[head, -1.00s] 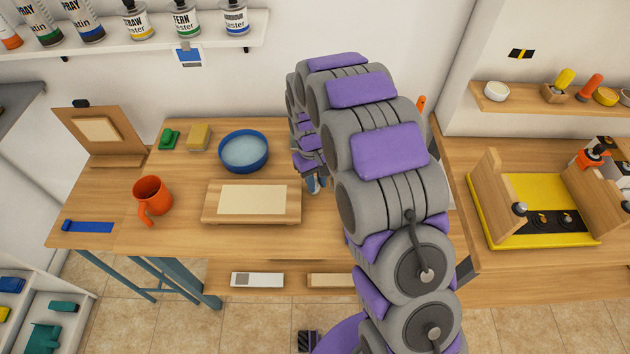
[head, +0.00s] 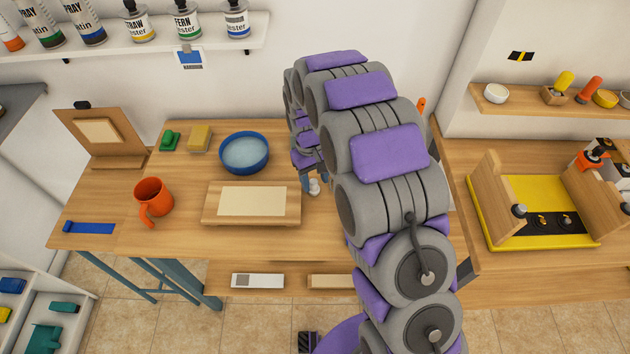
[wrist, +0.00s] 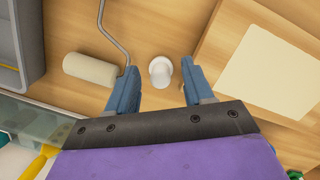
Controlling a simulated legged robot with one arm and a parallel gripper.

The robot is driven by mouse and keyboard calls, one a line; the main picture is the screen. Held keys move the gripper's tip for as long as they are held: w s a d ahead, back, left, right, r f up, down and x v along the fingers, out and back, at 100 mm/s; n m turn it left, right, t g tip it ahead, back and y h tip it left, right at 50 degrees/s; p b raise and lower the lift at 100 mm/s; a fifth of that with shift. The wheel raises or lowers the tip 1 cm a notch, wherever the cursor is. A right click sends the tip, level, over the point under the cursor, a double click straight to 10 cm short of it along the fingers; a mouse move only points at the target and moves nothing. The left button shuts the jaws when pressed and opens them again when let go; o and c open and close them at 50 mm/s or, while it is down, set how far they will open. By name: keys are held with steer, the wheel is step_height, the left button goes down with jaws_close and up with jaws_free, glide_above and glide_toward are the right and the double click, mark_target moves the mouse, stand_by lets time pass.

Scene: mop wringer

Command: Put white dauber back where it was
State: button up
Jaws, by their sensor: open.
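The white dauber (wrist: 160,72) shows in the wrist view as a small white piece with a rounded end, over bare wood tabletop. My gripper (wrist: 159,80) is open, with one blue-grey finger on each side of it and a visible gap to each. In the head view a small white thing, seemingly the dauber (head: 314,187), shows beside my gripper (head: 307,183), right of the cream-sheeted board. My arm hides most of the table around it. I cannot tell whether the dauber stands upright.
A cream roller (wrist: 90,69) with a wire handle lies left of the fingers. The wooden board (head: 209,214) is close on the right in the wrist view. A blue bowl (head: 265,165) and orange mug (head: 152,197) stand farther left in the head view.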

step_height(320, 180, up, 10)
steer(key=w+a+p, duration=0.1)
steer(key=p, duration=0.1)
steer(key=shift+w, duration=0.35)
steer(key=shift+r, duration=0.15)
